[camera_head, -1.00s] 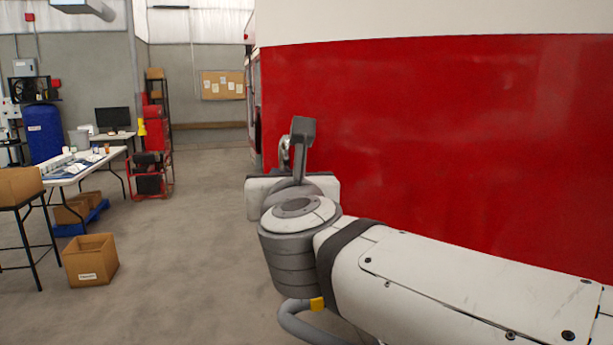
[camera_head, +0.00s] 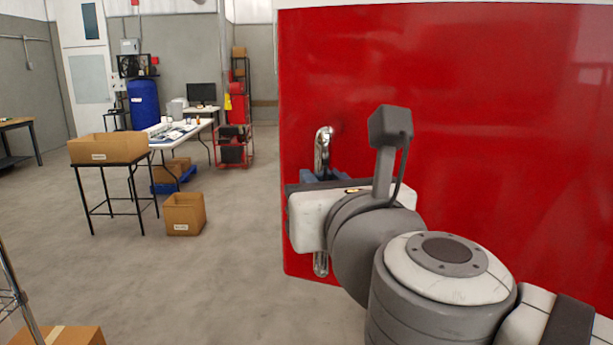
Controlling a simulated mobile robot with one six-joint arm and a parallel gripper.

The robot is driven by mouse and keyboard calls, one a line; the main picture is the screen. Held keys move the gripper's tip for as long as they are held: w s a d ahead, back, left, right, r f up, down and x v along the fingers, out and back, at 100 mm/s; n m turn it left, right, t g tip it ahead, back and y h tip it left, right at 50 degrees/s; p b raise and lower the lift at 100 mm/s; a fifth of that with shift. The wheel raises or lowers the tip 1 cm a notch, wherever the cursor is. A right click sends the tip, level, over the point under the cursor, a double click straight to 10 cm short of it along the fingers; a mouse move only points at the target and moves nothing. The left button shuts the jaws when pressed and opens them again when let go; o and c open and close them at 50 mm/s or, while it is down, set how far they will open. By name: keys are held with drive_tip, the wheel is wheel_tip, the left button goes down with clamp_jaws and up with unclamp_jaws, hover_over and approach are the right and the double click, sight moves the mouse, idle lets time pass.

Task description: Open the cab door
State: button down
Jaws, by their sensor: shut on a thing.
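The red cab door (camera_head: 480,110) fills the right half of the view as a flat panel. Its left and lower edges show against the floor. A vertical chrome handle (camera_head: 322,150) stands near its left edge, and its lower end shows below my wrist. My gripper (camera_head: 322,176) is shut on the handle at its middle. The blue-grey fingers show partly behind my white wrist housing, which hides most of the grip. I cannot tell how far the door stands from its frame, as no frame or opening shows.
Open grey floor (camera_head: 235,240) lies left of the door. A cardboard box (camera_head: 184,214) sits on it, and a black stand (camera_head: 120,200) carries another box (camera_head: 108,148). A white table (camera_head: 185,134) stands behind. A wire shelf (camera_head: 12,295) and a box (camera_head: 62,337) are at the lower left.

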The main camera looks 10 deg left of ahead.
drive_tip(key=shift+s+r, duration=0.15)
drive_tip(key=c, duration=1.3)
unclamp_jaws()
drive_tip(key=shift+c, duration=0.2)
drive_tip(key=v, duration=0.8)
drive_tip(key=shift+d, duration=0.1)
